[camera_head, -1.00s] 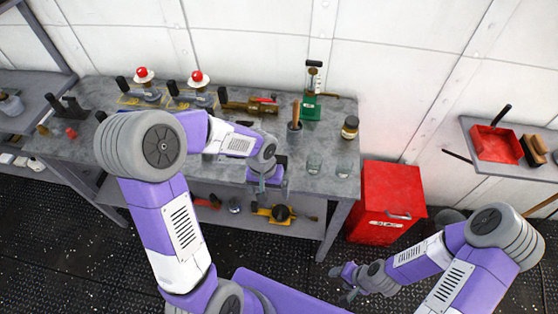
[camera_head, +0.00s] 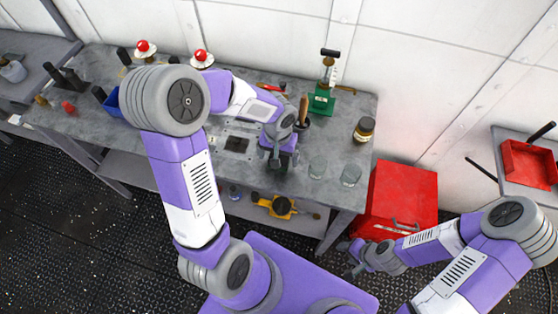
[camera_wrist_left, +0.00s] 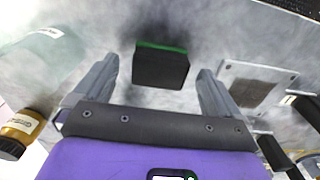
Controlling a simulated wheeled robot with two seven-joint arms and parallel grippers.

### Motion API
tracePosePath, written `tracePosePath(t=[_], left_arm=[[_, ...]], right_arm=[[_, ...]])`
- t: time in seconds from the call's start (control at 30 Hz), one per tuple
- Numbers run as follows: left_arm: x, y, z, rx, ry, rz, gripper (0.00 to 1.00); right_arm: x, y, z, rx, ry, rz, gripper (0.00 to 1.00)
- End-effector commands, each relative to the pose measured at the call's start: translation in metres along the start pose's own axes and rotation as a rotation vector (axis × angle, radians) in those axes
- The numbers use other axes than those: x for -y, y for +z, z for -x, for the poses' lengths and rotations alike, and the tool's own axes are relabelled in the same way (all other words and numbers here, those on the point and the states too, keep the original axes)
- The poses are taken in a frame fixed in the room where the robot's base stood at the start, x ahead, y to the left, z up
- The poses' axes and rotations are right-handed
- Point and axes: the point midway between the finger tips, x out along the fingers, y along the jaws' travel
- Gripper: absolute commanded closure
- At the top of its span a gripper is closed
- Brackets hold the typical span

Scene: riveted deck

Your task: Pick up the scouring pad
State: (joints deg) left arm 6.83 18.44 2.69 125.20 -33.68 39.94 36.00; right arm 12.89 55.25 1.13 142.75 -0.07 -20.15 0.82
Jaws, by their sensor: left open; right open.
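The scouring pad (camera_wrist_left: 161,67) is a dark block with a green edge, lying on the grey bench top in the left wrist view. It sits ahead of and between the spread fingers of my left gripper (camera_wrist_left: 155,88), with space on both sides. In the head view my left gripper (camera_head: 281,158) is open over the bench near its front edge, and it mostly hides the pad there. My right gripper (camera_head: 349,258) is open and empty, low in front of the red cabinet, away from the bench.
A metal plate (camera_wrist_left: 257,84) lies beside the pad. A red cabinet (camera_head: 402,200) stands right.

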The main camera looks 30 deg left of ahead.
Motion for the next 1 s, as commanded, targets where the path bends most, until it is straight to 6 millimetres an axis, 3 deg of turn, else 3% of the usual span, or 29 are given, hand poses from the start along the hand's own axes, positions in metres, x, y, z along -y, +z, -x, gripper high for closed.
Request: tracePosePath(t=[0.13,0.4,0.77,1.0], left_arm=[[0.000,0.000,-0.019,0.002,0.000,0.000,0.02],[0.000,0.000,-0.020,-0.001,0.000,0.000,0.02],[0.000,0.000,-0.020,-0.001,0.000,0.000,0.57],[0.000,-0.001,-0.019,-0.002,0.000,0.000,0.60]], right_arm=[[-0.002,-0.001,-0.005,-0.001,0.000,0.000,0.45],[-0.002,-0.001,-0.005,-0.001,0.000,0.000,0.45],[-0.002,-0.001,-0.005,-0.001,0.000,0.000,0.45],[-0.002,-0.001,-0.005,-0.001,0.000,0.000,0.45]])
